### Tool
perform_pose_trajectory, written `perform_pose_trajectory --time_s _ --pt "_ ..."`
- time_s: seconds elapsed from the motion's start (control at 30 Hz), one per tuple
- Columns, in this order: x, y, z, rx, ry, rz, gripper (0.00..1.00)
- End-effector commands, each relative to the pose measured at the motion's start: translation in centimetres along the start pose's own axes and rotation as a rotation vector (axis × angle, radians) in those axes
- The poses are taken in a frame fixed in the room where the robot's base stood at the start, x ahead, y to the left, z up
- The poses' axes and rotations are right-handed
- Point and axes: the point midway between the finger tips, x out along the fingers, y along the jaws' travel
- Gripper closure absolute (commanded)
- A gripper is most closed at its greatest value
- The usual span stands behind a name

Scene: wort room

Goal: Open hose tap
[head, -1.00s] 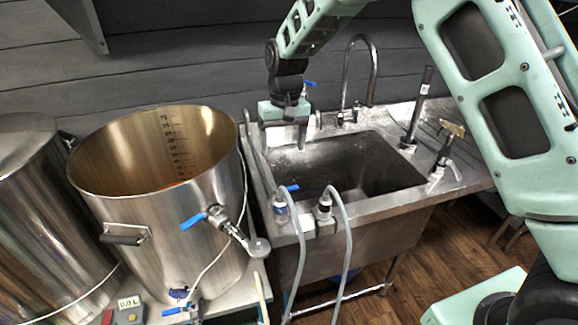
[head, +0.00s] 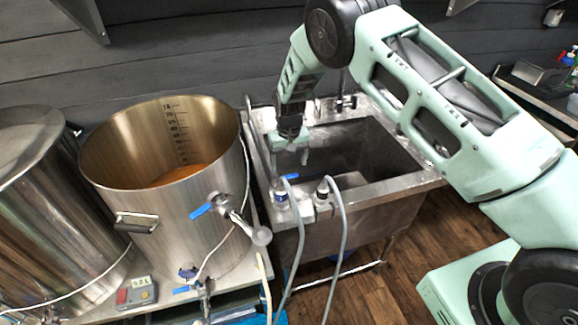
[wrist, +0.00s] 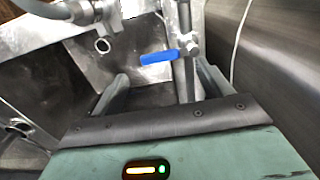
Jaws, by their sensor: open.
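The hose tap (head: 281,196) stands at the sink's front left corner, with a grey hose on it. Its blue lever (head: 290,177) points right, towards the basin. In the wrist view the blue lever (wrist: 159,57) points left from the metal tap body (wrist: 188,46), ahead of the fingertips. My gripper (head: 290,161) is open and empty, pointing down over the sink's left side, just behind the lever. In the wrist view the fingers of my gripper (wrist: 163,84) are spread, with a metal pipe (wrist: 186,82) showing between them. I see no contact with the lever.
A big steel kettle (head: 150,225) with blue-handled valves stands close on the left. A second hose fitting (head: 323,192) sits right of the tap on the sink rim. The sink basin (head: 350,150) is open beside the gripper. A small control box (head: 137,293) is at lower left.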

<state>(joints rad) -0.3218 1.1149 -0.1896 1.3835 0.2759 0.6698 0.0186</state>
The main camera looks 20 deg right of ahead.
Motion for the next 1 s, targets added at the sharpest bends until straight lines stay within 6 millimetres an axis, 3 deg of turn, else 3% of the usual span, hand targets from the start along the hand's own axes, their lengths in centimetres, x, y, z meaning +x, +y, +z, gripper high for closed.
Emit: perform_pose_trajectory --time_s 0.3,0.67,0.77,0.9,1.0 --pt "3.9 0.0 0.0 0.001 0.000 0.000 0.22" --pt "4.5 0.0 0.0 0.000 0.001 0.000 0.22" --pt "4.5 0.0 0.0 0.000 0.001 0.000 0.44" --pt "4.5 0.0 0.0 0.000 0.001 0.000 0.83" --pt "4.5 0.0 0.0 -0.001 0.001 0.000 0.85"
